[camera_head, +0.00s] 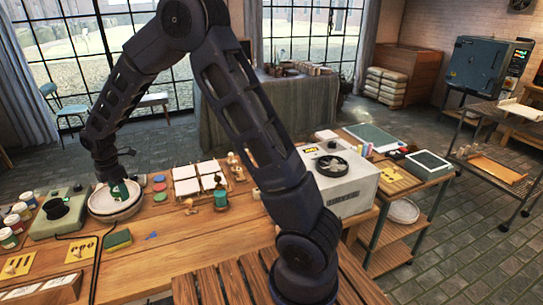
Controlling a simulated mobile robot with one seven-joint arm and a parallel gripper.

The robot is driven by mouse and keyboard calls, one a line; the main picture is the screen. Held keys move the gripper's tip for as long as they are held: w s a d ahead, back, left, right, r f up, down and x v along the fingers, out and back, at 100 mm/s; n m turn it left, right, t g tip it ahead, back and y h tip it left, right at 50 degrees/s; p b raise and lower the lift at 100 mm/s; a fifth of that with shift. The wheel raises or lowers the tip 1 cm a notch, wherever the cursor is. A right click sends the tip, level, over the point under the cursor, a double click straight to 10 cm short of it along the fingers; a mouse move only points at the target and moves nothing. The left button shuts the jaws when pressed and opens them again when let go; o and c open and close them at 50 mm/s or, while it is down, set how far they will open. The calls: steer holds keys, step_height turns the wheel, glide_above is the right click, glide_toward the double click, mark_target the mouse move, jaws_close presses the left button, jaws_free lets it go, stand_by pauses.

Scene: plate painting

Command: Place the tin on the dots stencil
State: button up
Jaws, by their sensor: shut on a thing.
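My gripper (110,179) is at the left, low over a round white plate (98,213) on the wooden workbench. It is shut on a small dark green thing (120,190), which looks like the tin and is partly hidden by the fingers. I cannot tell whether it touches the plate. Yellow stencil cards lie apart: one with bar shapes (20,265) at the far left, one with small cut-outs (74,250) near the front, and one (390,174) on the right side table. I cannot make out for sure which has dots.
Jars (13,222) and a green device with a black knob (60,212) stand left of the plate. A green sponge (117,239) lies in front. White tiles (198,178) and a green pot (221,198) are to the right. A white fan box (340,180) stands beyond my arm.

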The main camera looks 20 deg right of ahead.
steer(key=w+d+r+m, duration=0.1)
steer(key=w+d+m, duration=0.3)
steer(key=w+d, duration=0.8)
steer(key=w+d+m, duration=0.3)
steer(key=w+d, duration=0.5)
steer(key=d, duration=0.8)
steer(key=w+d+r+m, duration=0.1)
steer(key=w+d+m, duration=0.15)
steer(key=d, duration=1.25)
steer(key=w+d+m, duration=0.2)
steer(key=d+m, duration=0.2)
steer(key=d, duration=1.1)
steer(key=s+d+m, duration=0.2)
steer(key=d, duration=0.7)
steer(key=s+d+m, duration=0.2)
steer(key=d, duration=0.6)
step_height(320, 180, up, 3)
steer(key=m, duration=1)
glide_above(385, 176)
steer(key=f, duration=2)
steer(key=shift+s+a+f, duration=0.1)
steer(key=shift+a, duration=0.15)
